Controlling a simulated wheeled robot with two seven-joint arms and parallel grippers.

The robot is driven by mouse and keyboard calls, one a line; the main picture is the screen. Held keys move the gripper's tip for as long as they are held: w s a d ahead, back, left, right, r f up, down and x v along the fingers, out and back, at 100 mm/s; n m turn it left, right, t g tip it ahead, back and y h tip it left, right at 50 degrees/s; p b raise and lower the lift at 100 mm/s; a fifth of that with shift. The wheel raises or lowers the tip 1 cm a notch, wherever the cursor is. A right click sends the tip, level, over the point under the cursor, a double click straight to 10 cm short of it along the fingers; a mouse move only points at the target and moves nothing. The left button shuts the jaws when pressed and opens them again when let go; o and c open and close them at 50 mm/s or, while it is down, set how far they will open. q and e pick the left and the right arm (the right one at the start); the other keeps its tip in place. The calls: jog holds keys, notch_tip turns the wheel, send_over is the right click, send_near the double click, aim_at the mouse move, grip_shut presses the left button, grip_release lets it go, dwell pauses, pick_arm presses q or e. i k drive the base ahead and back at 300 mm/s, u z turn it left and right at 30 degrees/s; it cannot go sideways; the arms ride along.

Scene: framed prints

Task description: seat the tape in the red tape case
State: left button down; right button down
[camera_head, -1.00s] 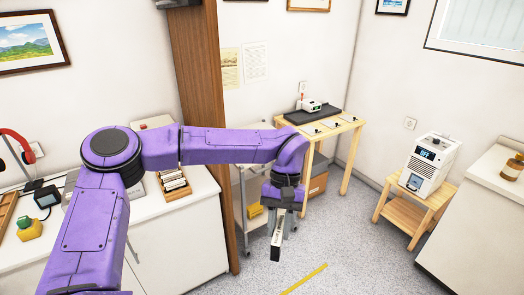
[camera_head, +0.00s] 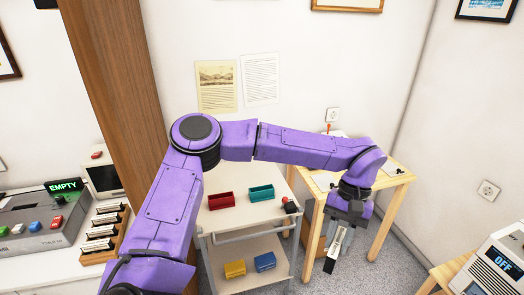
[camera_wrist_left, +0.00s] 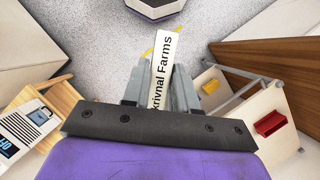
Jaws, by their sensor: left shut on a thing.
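My left gripper (camera_head: 340,238) is shut on the tape (camera_head: 337,243), a narrow case with a white label, held out in the air to the right of the cart. In the left wrist view the tape (camera_wrist_left: 163,72) sits between the gripper's fingers (camera_wrist_left: 160,85) and its label reads in part "krivnal Farms". The red tape case (camera_head: 221,200) is an open red box on the cart's top shelf, left of the gripper and well apart from it. It also shows in the left wrist view (camera_wrist_left: 270,123) at the right. My right gripper is not in view.
A teal case (camera_head: 261,192) stands beside the red one on the white cart (camera_head: 240,222). Yellow (camera_head: 235,269) and blue (camera_head: 265,261) cases are on its lower shelf. A wooden table (camera_head: 393,187) stands close behind my gripper. A tape rack (camera_head: 103,232) is on the left counter.

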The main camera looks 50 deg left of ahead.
aim_at(222, 203)
jog(key=i, duration=2.15)
jog(key=u, duration=2.75)
jog(key=i, duration=0.5)
